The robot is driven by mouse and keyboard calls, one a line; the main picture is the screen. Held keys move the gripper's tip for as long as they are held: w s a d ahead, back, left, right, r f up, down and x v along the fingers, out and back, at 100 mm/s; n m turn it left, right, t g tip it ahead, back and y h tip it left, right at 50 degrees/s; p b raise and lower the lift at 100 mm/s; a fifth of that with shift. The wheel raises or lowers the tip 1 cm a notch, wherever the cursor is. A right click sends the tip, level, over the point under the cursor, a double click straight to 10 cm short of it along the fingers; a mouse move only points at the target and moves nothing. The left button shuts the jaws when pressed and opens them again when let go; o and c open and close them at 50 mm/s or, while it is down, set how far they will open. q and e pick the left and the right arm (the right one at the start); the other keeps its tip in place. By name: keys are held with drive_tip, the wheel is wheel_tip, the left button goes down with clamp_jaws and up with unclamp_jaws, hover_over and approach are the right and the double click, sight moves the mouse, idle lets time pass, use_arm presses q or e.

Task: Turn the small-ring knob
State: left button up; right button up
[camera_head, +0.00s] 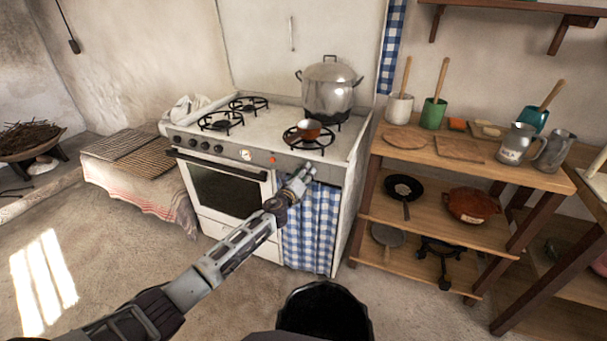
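The white stove (215,226) stands against the back wall with its control panel facing me. Several dark knobs (204,146) sit in a row at the left of the panel, with a pale round dial (246,155) and a small red-orange spot (273,160) further right. I cannot tell which knob is the small-ring one. My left gripper (302,174) is in front of the panel's right end, right of the red-orange spot and before the blue checked curtain. It hides part of the panel there. Its fingers are too small to tell open from shut. My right gripper is out of view.
A large metal pot (329,92) stands on the back right burner. The left burners are bare. A wooden shelf unit (430,205) with pans stands right of the stove. Floor before the oven is clear.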

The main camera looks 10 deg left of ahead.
use_arm(q)
drive_tip(key=shift+o, duration=0.5)
drive_tip(key=shift+s, duration=0.1)
drive_tip(key=s+a, duration=0.2)
drive_tip(key=s, duration=0.9)
drive_tip(key=shift+s+a, duration=0.2)
drive_tip(key=shift+s, duration=0.1)
idle(0.8)
